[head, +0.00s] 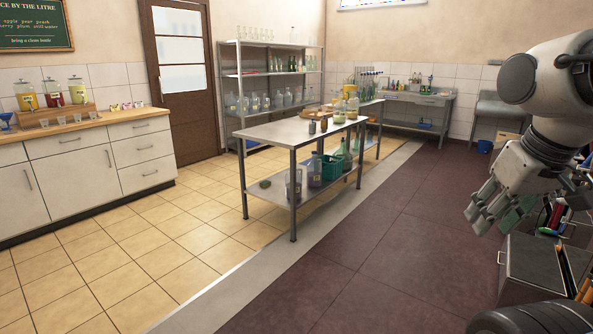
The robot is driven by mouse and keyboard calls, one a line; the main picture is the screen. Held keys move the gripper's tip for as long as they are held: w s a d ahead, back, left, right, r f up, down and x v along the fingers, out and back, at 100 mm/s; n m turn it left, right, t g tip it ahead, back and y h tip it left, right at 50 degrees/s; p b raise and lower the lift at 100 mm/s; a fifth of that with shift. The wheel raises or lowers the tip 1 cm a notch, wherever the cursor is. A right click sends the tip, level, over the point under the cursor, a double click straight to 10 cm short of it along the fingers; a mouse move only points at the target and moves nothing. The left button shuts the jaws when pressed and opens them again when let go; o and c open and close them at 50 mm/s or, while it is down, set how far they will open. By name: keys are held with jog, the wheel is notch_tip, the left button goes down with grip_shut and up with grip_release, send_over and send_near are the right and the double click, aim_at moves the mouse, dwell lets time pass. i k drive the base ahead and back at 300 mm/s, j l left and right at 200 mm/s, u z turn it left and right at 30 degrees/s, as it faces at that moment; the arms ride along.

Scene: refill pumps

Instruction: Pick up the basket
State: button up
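A green, open-topped basket (332,168) sits on the lower shelf of the metal table (268,132) in the middle of the room, among bottles and jars. Bottles partly hide it. My gripper (481,214) hangs at the right edge of the head view, in front of dark equipment and far from the basket. Its fingers point down and left. I cannot tell whether they are apart or together, or whether they touch the green thing behind them.
A counter (85,130) with drink dispensers stands at left. Shelving (270,75) stands at the back by a brown door (185,75). A dark box (535,265) is close at right. The tiled floor (345,275) before the table is clear.

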aim_at(313, 125)
jog(key=i, duration=2.25)
jog(key=i+u, duration=0.1)
jog(key=i, duration=0.5)
jog(key=i+l+u, duration=0.1)
jog(key=i, duration=0.55)
jog(key=i+l, duration=0.15)
jog(key=i, duration=0.45)
jog(key=i+l+u, duration=0.15)
jog(key=i, duration=0.45)
